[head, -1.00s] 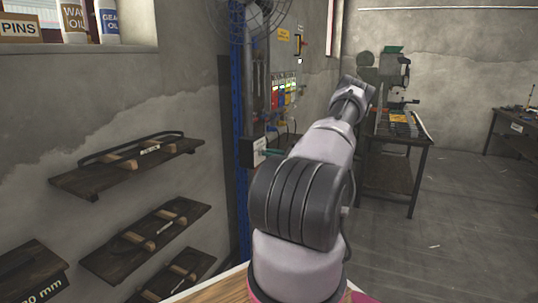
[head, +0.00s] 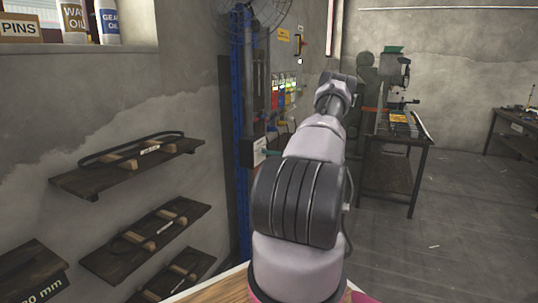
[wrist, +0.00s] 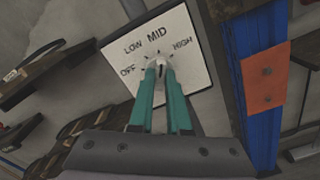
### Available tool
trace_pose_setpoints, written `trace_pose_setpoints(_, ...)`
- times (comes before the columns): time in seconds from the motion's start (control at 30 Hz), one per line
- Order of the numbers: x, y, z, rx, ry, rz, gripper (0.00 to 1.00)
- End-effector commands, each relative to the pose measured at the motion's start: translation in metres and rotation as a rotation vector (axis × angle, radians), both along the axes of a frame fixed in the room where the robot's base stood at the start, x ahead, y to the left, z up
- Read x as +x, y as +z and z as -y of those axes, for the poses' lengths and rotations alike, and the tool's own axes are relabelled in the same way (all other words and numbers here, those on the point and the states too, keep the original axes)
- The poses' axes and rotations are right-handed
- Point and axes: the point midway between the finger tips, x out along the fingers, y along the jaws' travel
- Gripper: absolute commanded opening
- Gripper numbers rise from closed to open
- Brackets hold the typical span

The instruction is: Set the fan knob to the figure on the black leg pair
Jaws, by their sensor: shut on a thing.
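The fan knob (wrist: 161,67) sits on a white dial plate (wrist: 184,84) in the wrist view. The plate reads OFF, LOW, MID and HIGH around the knob. My gripper (wrist: 161,74) has teal fingers shut on the knob. The knob's white mark seems to point up towards MID, but the fingers partly cover it. In the head view the plate (head: 260,148) shows edge-on on the wall, left of my arm. The wall fan (head: 262,10) is at the top. I cannot make out a black leg pair or its figure.
Dark wall shelves (head: 125,168) holding black bands on wooden blocks stand at left. A blue post (head: 241,120) runs beside the plate; it carries an orange tag (wrist: 264,86) in the wrist view. A bench (head: 392,180) with a press stands behind right. The right floor is clear.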

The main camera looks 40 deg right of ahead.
Motion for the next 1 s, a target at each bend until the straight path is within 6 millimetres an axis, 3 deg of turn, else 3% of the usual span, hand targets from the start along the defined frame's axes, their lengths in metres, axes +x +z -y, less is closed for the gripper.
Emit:
trace_pose_setpoints(0.5, -0.0005, -0.0008, 0.0002, 0.384, 0.000, -0.223, 0.00)
trace_pose_setpoints(1.0, -0.0009, -0.0008, 0.0006, 0.541, -0.001, -0.315, 0.00)
